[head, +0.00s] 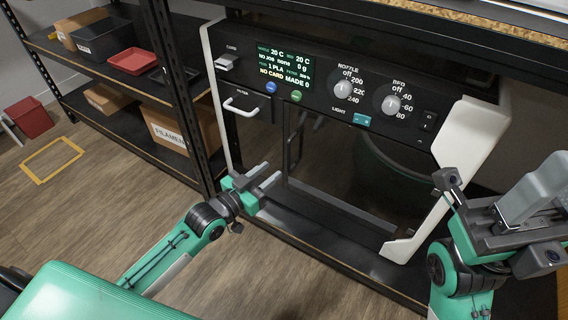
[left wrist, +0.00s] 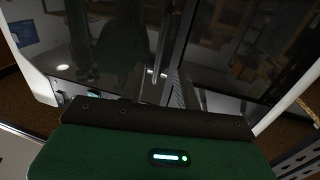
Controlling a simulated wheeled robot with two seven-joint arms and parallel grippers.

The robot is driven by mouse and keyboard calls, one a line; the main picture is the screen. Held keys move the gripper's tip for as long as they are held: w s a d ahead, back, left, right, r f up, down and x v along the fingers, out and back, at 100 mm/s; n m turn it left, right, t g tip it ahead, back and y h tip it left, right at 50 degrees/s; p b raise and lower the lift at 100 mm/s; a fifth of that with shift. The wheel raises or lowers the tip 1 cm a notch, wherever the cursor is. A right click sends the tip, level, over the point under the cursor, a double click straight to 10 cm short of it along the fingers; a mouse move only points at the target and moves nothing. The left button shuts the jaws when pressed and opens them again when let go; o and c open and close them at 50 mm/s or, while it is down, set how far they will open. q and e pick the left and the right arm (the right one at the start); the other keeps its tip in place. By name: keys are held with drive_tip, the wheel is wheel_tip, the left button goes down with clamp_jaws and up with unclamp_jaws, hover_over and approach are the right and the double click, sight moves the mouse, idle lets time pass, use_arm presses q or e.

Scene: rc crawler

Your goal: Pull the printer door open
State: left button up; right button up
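The printer (head: 318,66) has a white side frame and a black control panel. Its dark glass door (head: 345,165) is below the panel and looks closed. A dark upright bar handle (head: 289,135) is on the door's left part.
A white filter drawer handle (head: 241,106) sticks out at the panel's left. Shelving with a red tray (head: 132,61) and cardboard boxes (head: 178,122) stands at the left. The wooden floor (head: 90,215) in front is mostly clear.

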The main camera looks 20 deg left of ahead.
use_arm(q)
drive_tip(key=b+x, duration=0.2)
drive_tip(key=x, duration=0.4)
drive_tip(key=shift+w+d, duration=0.2)
drive_tip(key=shift+w, duration=0.1)
clamp_jaws()
